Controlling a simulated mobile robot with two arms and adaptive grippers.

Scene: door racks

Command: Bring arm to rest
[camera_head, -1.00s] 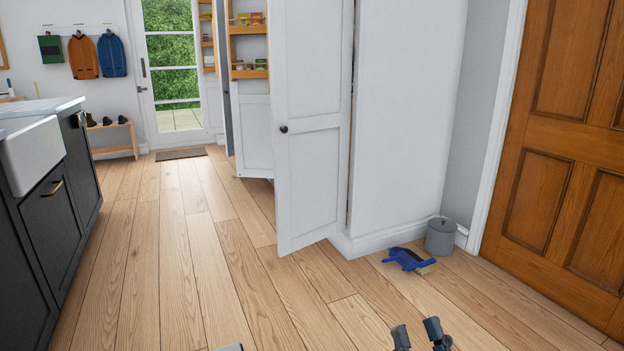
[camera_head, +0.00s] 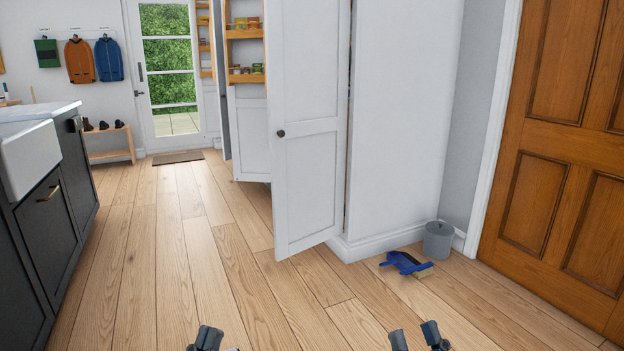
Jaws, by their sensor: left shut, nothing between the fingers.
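My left gripper (camera_head: 212,341) shows at the bottom edge, left of centre, low over the floor. Only its dark fingertips are in view; it is shut and empty. My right gripper (camera_head: 416,338) shows at the bottom edge, right of centre. Its two dark fingers stand apart with a gap between them, and nothing is seen in the gap. The rest of both arms is out of view.
A white cupboard door (camera_head: 306,145) stands ajar ahead. A blue dustpan with brush (camera_head: 404,263) and a grey bin (camera_head: 438,239) sit on the floor by the brown door (camera_head: 556,150). Dark cabinets (camera_head: 50,220) line the left. The wooden floor (camera_head: 190,270) between is clear.

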